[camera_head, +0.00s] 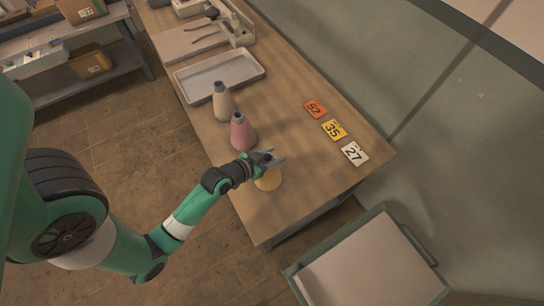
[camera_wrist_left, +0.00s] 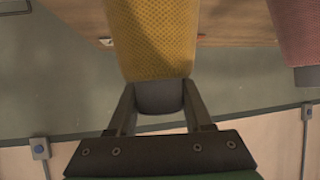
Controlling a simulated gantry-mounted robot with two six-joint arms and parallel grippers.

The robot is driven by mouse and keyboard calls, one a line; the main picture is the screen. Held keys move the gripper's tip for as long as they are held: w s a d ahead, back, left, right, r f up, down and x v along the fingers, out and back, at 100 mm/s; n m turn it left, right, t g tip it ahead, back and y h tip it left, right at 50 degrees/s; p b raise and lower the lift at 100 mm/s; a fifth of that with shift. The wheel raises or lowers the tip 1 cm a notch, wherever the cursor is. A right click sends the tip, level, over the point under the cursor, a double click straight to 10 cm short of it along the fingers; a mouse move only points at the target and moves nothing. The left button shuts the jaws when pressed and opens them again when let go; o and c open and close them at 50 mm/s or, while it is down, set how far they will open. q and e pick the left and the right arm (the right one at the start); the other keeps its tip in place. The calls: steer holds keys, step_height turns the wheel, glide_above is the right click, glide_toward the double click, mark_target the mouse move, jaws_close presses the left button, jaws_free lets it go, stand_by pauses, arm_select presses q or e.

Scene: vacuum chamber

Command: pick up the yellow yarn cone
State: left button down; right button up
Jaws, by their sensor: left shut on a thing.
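The yellow yarn cone (camera_head: 268,181) is at the near part of the wooden table, mostly hidden under my left gripper (camera_head: 268,159) in the head view. In the left wrist view the cone (camera_wrist_left: 152,38) shows large, with its dark tip between the two fingers of my left gripper (camera_wrist_left: 158,108). The left gripper is shut on that tip. Whether the cone touches the table cannot be told. My right gripper is in neither view.
A pink cone (camera_head: 242,134) stands close beside the yellow one, with a beige cone (camera_head: 222,103) beyond it. Number cards, orange (camera_head: 315,109), yellow (camera_head: 334,129) and white (camera_head: 354,153), lie to the right. A shallow tray (camera_head: 217,79) lies farther back.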

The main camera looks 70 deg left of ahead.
arm_select(q)
step_height(320, 180, up, 3)
steer(key=shift+f+p, duration=0.2)
steer(key=shift+p, duration=0.2)
steer(key=shift+s+d+r, duration=0.1)
steer(key=shift+r, duration=0.25)
steer(key=s+d+r, duration=0.1)
steer(key=s+d+r+p, duration=0.1)
steer(key=r, duration=0.1)
steer(key=s+d+r+p, duration=0.1)
steer(key=r, duration=0.1)
steer(key=shift+s+d+r, duration=0.1)
steer(key=shift+r, duration=0.15)
steer(key=s+d+r+p, duration=0.2)
steer(key=s+d+r, duration=0.2)
steer(key=s+d, duration=0.2)
steer(key=shift+s+d, duration=0.15)
steer(key=shift+s, duration=0.15)
